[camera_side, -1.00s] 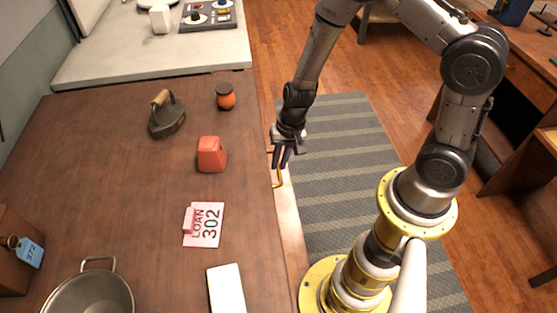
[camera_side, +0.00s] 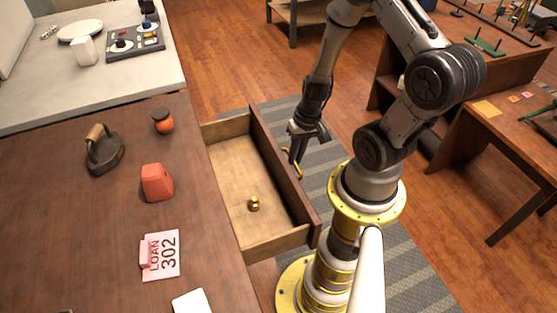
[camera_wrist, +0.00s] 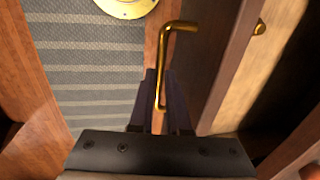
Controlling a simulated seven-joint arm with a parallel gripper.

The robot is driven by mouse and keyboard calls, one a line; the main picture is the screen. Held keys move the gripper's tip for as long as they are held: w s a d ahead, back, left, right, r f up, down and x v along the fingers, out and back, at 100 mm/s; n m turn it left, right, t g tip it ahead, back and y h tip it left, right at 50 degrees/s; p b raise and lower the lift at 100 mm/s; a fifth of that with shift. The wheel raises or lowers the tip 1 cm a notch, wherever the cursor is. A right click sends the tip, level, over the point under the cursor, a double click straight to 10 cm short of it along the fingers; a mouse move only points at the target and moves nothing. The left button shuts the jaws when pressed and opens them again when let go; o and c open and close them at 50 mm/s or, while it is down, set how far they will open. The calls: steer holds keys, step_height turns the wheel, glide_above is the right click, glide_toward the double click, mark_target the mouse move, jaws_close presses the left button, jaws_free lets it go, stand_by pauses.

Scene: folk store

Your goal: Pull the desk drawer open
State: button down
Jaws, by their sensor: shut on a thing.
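The desk drawer (camera_side: 228,161) stands pulled well out from the brown desk (camera_side: 95,220) in the side view, and its inside shows. A small brass object (camera_side: 254,204) lies on the drawer's floor. The drawer's brass handle (camera_side: 297,171) is on its front panel (camera_side: 283,165). My gripper (camera_side: 292,158) is at the handle, with its fingers pointing down. In the wrist view, my gripper (camera_wrist: 160,105) has its dark fingers on both sides of the brass handle (camera_wrist: 166,50), shut on it. The fingers hide part of the handle.
A striped mat (camera_side: 340,150) covers the floor beside the drawer. Another wooden desk (camera_side: 480,150) stands at the right.

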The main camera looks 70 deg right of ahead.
steer(key=shift+s+d, duration=0.7)
steer(key=shift+d, duration=0.05)
steer(key=c, duration=0.9)
jaws_free()
steer(key=r, duration=0.4)
steer(key=s+d+r, duration=0.1)
steer(key=r, duration=0.4)
steer(key=s+r, duration=0.1)
steer(key=r, duration=0.3)
steer(key=shift+d+r, duration=0.3)
steer(key=shift+d, duration=0.1)
